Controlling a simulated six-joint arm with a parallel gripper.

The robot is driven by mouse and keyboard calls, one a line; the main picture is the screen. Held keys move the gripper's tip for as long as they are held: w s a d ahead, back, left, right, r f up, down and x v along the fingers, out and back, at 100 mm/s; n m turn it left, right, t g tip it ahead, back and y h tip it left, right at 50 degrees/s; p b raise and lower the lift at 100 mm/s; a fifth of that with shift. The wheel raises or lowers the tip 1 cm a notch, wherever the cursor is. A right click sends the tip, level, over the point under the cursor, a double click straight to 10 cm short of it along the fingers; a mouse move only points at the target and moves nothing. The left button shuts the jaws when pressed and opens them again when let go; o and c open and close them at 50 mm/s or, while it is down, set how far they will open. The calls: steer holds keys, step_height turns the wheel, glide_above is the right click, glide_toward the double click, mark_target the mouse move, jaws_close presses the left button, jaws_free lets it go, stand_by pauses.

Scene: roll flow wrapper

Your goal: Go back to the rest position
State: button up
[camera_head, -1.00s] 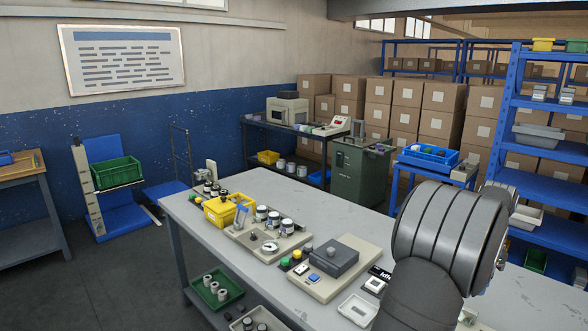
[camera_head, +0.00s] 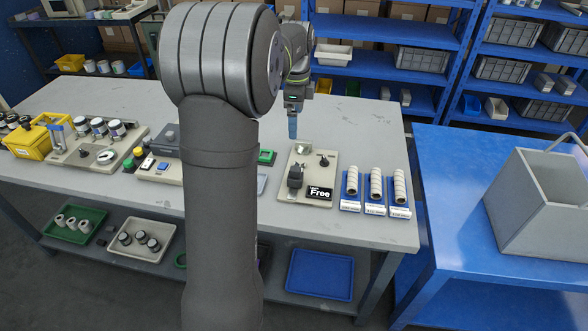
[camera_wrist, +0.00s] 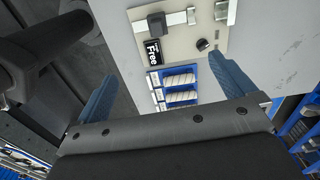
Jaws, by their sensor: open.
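My gripper (camera_head: 293,126) hangs above the back edge of a beige fixture plate (camera_head: 318,190) on the grey table. In the wrist view my gripper (camera_wrist: 168,92) has its two blue fingers spread wide apart, with nothing between them. The plate carries a dark block, a small knob and a label reading "Free"; it also shows at the top of the wrist view (camera_wrist: 184,50). My arm hides part of the table in the head view.
Blue trays with white rolls (camera_head: 375,186) stand right of the plate. A yellow bin (camera_head: 32,143) and jars are at the left of the table. A grey box (camera_head: 540,200) sits on a blue table (camera_head: 455,180) at the right. Blue shelves (camera_head: 390,60) stand behind.

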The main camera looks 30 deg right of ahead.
steer(key=shift+m, duration=0.3)
step_height(320, 180, down, 10)
steer(key=shift+s+a, duration=0.1)
stand_by(0.7)
step_height(320, 180, up, 10)
stand_by(0.5)
stand_by(0.4)
